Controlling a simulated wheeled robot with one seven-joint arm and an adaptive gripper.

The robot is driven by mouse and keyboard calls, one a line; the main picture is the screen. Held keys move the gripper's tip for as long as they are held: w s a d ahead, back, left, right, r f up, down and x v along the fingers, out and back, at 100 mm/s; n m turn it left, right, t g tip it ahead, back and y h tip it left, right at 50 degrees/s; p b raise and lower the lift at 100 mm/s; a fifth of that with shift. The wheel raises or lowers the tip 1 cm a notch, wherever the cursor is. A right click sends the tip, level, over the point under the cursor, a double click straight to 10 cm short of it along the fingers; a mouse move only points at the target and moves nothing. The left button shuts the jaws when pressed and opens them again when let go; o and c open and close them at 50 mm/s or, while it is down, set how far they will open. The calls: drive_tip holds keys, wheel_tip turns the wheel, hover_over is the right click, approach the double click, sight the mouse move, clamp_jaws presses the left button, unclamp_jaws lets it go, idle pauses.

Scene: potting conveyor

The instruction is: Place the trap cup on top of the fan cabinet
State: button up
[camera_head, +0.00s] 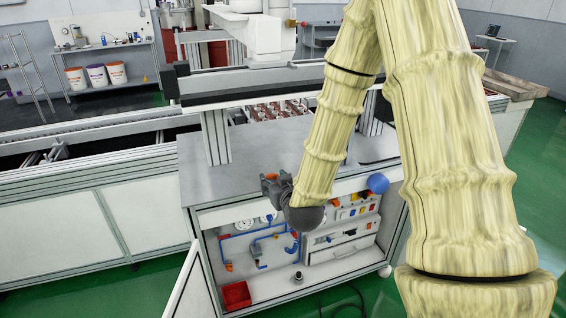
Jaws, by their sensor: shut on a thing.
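The fan cabinet (265,150) stands in the middle, with a flat grey top and an open front. My gripper (272,183) is at the front edge of that top, pointing away to the left. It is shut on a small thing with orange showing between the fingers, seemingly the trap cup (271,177). The fingers and the dark wrist hide most of it. I cannot tell whether it touches the top or hangs just above or before it.
Gauges and blue pipes (262,240) fill the cabinet's open front, with a red bin (236,295) at its lower left. A blue ball (377,184) is at the front edge, right. The grey top is clear left of my arm.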

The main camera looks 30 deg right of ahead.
drive_tip(key=w+d+p, duration=0.1)
drive_tip(key=w+d, duration=0.2)
drive_tip(key=w, duration=0.1)
drive_tip(key=w+d+f+p, duration=0.1)
drive_tip(key=w+d, duration=0.2)
drive_tip(key=w, duration=0.1)
drive_tip(key=w+d+p, duration=0.1)
drive_tip(key=w+d, duration=0.3)
drive_tip(key=shift+w+f+p, duration=0.15)
drive_tip(key=shift+p, duration=0.2)
drive_tip(key=shift+w, duration=0.1)
drive_tip(key=shift+f+p, duration=0.6)
drive_tip(key=shift+f, duration=1.2)
drive_tip(key=shift+f, duration=0.15)
drive_tip(key=o, duration=0.9)
